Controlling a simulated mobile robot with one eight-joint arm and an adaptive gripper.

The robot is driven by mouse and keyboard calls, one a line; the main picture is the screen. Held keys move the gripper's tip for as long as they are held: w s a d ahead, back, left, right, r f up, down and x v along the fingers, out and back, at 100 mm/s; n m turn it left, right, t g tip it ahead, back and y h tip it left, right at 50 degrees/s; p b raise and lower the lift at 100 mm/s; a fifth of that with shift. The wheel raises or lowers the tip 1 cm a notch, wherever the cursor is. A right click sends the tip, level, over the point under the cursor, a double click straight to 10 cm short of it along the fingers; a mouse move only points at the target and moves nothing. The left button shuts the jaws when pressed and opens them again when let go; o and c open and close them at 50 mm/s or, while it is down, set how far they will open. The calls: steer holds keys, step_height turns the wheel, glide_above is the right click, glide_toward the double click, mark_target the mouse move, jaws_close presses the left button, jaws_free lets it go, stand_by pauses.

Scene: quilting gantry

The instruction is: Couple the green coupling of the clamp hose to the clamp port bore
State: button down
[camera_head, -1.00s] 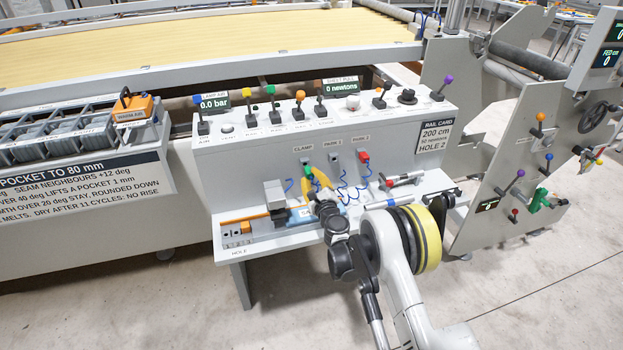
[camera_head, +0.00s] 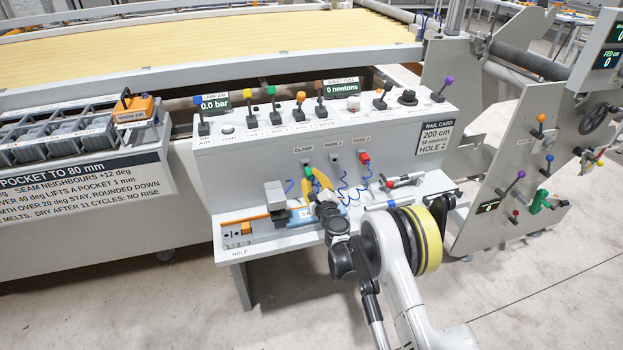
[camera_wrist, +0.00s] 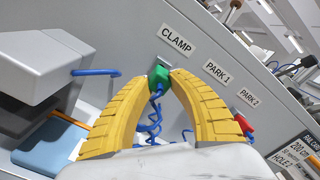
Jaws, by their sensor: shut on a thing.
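My gripper (camera_wrist: 160,80) has its two curved yellow fingers closed at the tips on the green coupling (camera_wrist: 158,74). A blue coiled hose (camera_wrist: 153,125) hangs below the coupling, between the fingers. The coupling is at the panel face just under the CLAMP label (camera_wrist: 177,39). A small grey part shows behind its upper edge. The clamp port bore is hidden behind the coupling, and I cannot tell if the coupling is seated in it. In the head view the green coupling (camera_head: 307,169) and the yellow fingers (camera_head: 319,182) are below the CLAMP label.
A red coupling (camera_head: 364,158) sits at PARK 2, right of the PARK 1 port (camera_head: 334,157). A grey clamp block (camera_head: 275,194) stands left of my gripper. Levers line the panel top. The clamp air display (camera_head: 214,102) reads 0.0 bar.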

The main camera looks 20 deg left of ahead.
steer(key=shift+x, duration=1.3)
steer(key=shift+w+a, duration=0.1)
steer(key=c, duration=1.1)
jaws_free()
steer(key=v, duration=1.2)
